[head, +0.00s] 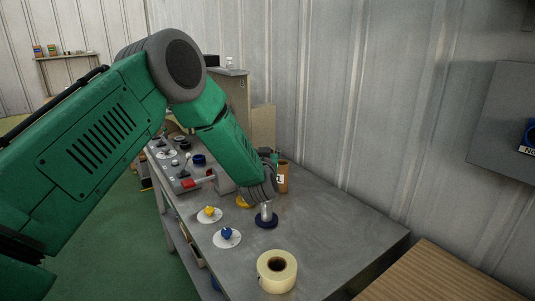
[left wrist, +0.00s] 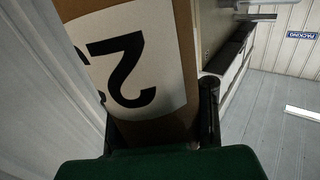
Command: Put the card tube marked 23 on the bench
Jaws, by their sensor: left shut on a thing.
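The card tube (head: 283,175) is brown with a white label and stands about upright at the far side of the bench (head: 340,222). In the left wrist view the tube (left wrist: 185,30) fills the middle, its label showing a large black 2 and part of another figure at the left edge. My left gripper (head: 275,170) is shut on the tube; its fingers also show either side of it in the left wrist view (left wrist: 158,125). I cannot tell whether the tube's lower end touches the bench. My right gripper is not in view.
A cream tape roll (head: 277,284) lies at the bench's near end. White discs with a yellow knob (head: 209,211) and a blue knob (head: 227,234) lie left. The bench's right side is clear.

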